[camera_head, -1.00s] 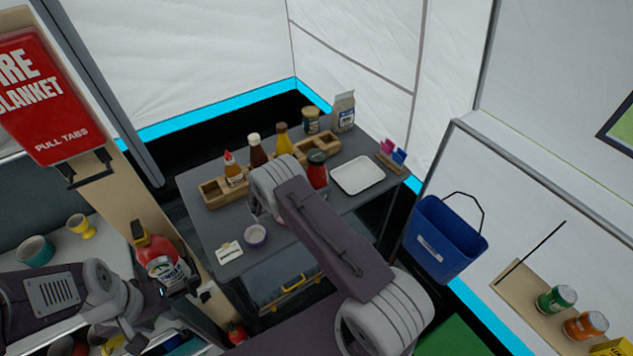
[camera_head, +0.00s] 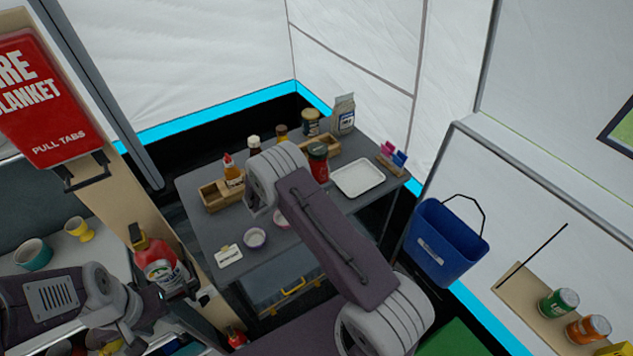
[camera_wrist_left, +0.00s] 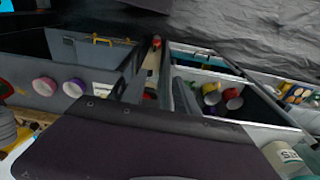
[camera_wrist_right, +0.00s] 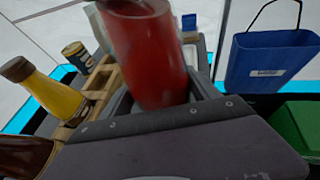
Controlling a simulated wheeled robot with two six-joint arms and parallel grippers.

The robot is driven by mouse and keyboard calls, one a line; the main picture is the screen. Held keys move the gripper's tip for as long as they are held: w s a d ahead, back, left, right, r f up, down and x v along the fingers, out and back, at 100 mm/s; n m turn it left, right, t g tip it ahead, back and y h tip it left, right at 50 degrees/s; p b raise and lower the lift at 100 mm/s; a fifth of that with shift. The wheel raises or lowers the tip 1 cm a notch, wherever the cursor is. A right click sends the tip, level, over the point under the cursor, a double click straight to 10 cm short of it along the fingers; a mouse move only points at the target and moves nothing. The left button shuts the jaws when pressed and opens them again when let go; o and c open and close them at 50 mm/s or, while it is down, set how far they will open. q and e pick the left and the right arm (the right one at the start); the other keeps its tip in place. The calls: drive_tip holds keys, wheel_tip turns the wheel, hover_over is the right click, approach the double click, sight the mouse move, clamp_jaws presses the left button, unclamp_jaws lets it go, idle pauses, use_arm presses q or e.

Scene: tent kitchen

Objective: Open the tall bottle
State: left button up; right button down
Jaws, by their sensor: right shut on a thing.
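A red bottle (camera_head: 318,162) with a dark top is at the right part of the table in the head view. In the right wrist view the red bottle (camera_wrist_right: 148,60) stands large between the fingers of my right gripper (camera_wrist_right: 160,100), which is shut on it. In the head view my own arm hides that gripper. An orange bottle with a red tip (camera_head: 233,172), a brown bottle with a white cap (camera_head: 254,145) and a yellow bottle (camera_wrist_right: 50,92) with a brown cap are close by. My left gripper (camera_head: 195,294) is open and empty, away from the table's bottles.
The grey table (camera_head: 205,235) also bears wooden holders (camera_head: 222,196), a white tray (camera_head: 358,179), a jar (camera_head: 310,122), a bag (camera_head: 343,114) and a small purple cup (camera_head: 254,238). A blue bucket (camera_head: 440,245) hangs at right.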

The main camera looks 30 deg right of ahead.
drive_tip(key=s+a+r, duration=0.1)
drive_tip(key=s+r, duration=0.5)
drive_tip(key=s, duration=0.4)
drive_tip(key=shift+s+a+r+b, duration=0.15)
drive_tip(key=shift+a+r+b, duration=0.1)
drive_tip(key=shift+r+b, duration=0.05)
drive_tip(key=s+a+f+n+t+y, duration=0.1)
drive_tip(key=s+a+f+n+t, duration=0.1)
drive_tip(key=a, duration=0.4)
drive_tip(key=s+a+f+n+t+y, duration=0.1)
drive_tip(key=s+a+f+n+t, duration=0.1)
drive_tip(key=a, duration=0.4)
drive_tip(key=shift+s+a+f, duration=0.3)
drive_tip(key=shift+a+f, duration=0.05)
drive_tip(key=shift+f, duration=0.15)
